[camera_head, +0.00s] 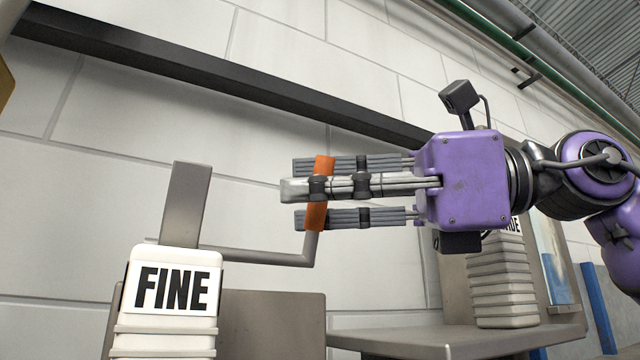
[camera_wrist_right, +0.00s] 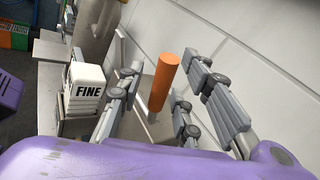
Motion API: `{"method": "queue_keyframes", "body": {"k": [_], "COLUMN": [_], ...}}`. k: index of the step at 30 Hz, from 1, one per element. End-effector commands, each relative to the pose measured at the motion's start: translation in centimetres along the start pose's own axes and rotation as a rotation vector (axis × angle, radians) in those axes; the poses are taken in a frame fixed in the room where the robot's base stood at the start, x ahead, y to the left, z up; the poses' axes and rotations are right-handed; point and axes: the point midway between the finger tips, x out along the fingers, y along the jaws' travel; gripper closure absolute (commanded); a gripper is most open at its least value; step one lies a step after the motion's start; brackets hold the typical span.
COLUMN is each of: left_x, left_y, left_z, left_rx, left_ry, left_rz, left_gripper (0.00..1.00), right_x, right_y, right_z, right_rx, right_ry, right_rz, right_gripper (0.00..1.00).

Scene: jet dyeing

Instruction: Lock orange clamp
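The orange clamp handle (camera_head: 319,168) is a short cylinder on the end of a bent grey metal rod (camera_head: 260,257), tilted slightly from upright. My right gripper (camera_head: 308,190) reaches in from the right with its fingers on both sides of the handle. One finger crosses in front of the handle; the other two pass behind it. In the right wrist view the orange handle (camera_wrist_right: 163,82) stands between the spread fingers (camera_wrist_right: 155,108), with gaps visible on both sides. The gripper looks open. My left gripper is not in view.
A white container labelled FINE (camera_head: 170,290) stands at the lower left, in front of a grey upright post (camera_head: 186,200). Another white ribbed container (camera_head: 502,285) stands on a grey shelf (camera_head: 400,338) at the right. A pale block wall (camera_head: 330,60) with a dark rail is behind.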

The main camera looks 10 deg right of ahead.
Motion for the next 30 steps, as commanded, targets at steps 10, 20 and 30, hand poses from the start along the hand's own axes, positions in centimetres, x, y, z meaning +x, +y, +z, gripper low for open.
{"method": "queue_keyframes", "body": {"k": [10,20,30], "left_x": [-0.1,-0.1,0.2], "left_y": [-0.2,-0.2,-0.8], "left_z": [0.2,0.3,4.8], "left_rx": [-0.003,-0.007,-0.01], "left_ry": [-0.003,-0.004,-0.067], "left_rz": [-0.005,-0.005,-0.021], "left_gripper": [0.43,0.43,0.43], "right_x": [0.0,0.0,-0.7], "right_y": [-0.1,-0.1,1.0], "right_z": [-0.1,-0.1,-1.6], "right_rx": [0.002,-0.002,-0.215], "right_ry": [0.0,-0.004,-0.157], "right_rz": [0.0,-0.001,-0.05], "right_gripper": [1.0,1.0,1.0]}}
